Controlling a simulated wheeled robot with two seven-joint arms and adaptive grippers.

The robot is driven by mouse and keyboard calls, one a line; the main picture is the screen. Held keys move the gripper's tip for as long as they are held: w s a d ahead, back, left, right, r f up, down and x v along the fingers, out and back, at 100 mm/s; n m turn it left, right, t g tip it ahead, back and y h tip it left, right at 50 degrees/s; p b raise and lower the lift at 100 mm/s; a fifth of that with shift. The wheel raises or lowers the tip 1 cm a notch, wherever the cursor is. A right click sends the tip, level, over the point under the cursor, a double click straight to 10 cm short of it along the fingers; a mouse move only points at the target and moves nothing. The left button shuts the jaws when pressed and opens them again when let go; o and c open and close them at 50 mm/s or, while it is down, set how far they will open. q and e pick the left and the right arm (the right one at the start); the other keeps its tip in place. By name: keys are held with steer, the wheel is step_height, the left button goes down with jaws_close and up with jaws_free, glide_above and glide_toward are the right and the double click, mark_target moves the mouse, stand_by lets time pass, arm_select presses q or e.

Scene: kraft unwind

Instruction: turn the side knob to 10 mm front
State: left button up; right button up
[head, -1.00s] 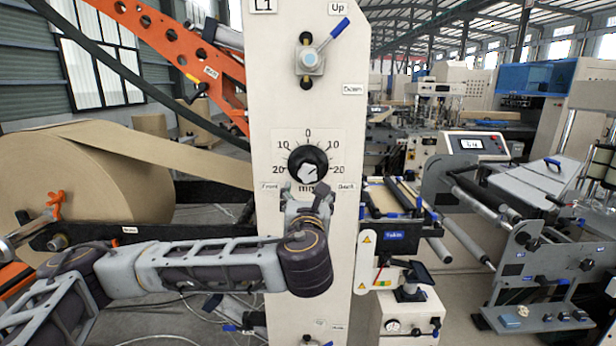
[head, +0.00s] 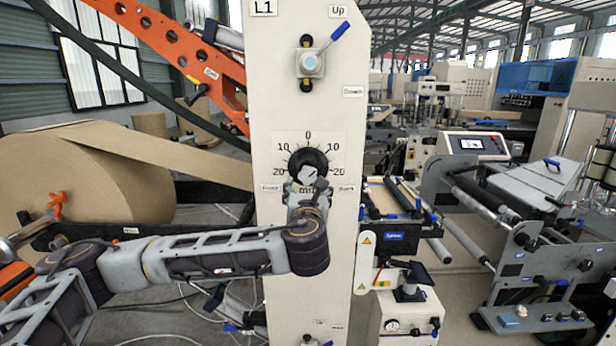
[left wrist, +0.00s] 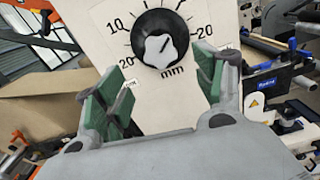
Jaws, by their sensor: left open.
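The side knob (head: 308,162) is a round black dial knob with a white grip, on the cream machine column. A printed scale with 0 at the top and 10 and 20 on both sides surrounds it. My left gripper (head: 308,186) is just below and in front of the knob in the head view, hiding its lower edge and part of the "mm" marking. In the left wrist view the knob (left wrist: 158,38) lies beyond the open green-padded fingers (left wrist: 160,88), with nothing between the pads. The knob's exact setting is hard to read. My right gripper is not in view.
The column (head: 305,120) carries a blue-handled lever (head: 322,48) above the knob. A large kraft paper roll (head: 85,180) is at left, with an orange arm (head: 170,45) above. A small unit with a blue label (head: 395,237) stands close on the right.

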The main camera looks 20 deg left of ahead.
mark_target(308, 178)
arm_select(q)
steer(key=shift+p+x, duration=1.1)
steer(key=shift+x, duration=3.35)
steer(key=c, duration=1)
steer(key=shift+f, duration=0.1)
